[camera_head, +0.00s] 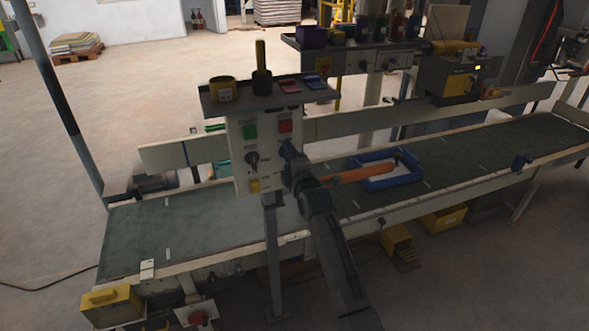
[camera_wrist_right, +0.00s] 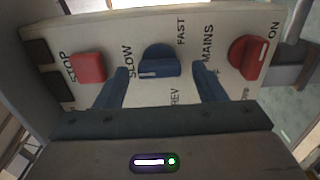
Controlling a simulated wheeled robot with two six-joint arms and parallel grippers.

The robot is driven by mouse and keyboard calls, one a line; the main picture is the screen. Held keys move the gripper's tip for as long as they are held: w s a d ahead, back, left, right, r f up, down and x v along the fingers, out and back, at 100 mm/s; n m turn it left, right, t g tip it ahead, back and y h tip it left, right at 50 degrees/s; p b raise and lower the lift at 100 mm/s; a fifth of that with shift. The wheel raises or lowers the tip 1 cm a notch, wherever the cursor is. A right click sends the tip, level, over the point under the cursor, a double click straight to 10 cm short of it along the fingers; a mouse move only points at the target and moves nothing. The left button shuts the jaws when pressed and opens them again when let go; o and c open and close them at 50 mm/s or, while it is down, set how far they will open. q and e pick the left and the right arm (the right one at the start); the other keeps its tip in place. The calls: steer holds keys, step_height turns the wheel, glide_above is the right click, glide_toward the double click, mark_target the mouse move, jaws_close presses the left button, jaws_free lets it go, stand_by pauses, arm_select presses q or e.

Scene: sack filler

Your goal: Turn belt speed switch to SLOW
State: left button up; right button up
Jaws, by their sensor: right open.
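The control panel (camera_head: 243,170) stands on a post at the front of the conveyor. In the right wrist view, the dark blue belt speed switch (camera_wrist_right: 158,58) is in the middle of the panel (camera_wrist_right: 215,25), with SLOW to its left, FAST at upper right and REV below. A short white mark shows on its lower part; I cannot tell which label it points at. My right gripper (camera_wrist_right: 160,82) is open, one finger on each side of the switch; contact is unclear. In the head view, the right gripper (camera_head: 289,156) is at the panel's right side and hides the switch.
A red STOP button (camera_wrist_right: 88,67) and a red MAINS switch (camera_wrist_right: 249,58) flank the speed switch. A shelf (camera_head: 268,99) with cups tops the panel. A blue tray (camera_head: 408,182) and an orange bar (camera_head: 352,174) are right of the panel. The left belt (camera_head: 150,232) is clear.

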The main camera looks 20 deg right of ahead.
arm_select(q)
steer(key=shift+w+f+b, duration=0.3)
steer(key=shift+f+b, duration=0.25)
steer(key=shift+w+f+b, duration=0.25)
steer(key=shift+f+b, duration=0.3)
arm_select(e)
steer(key=s, duration=1)
steer(key=shift+d, duration=0.15)
arm_select(q)
steer(key=shift+s, duration=0.1)
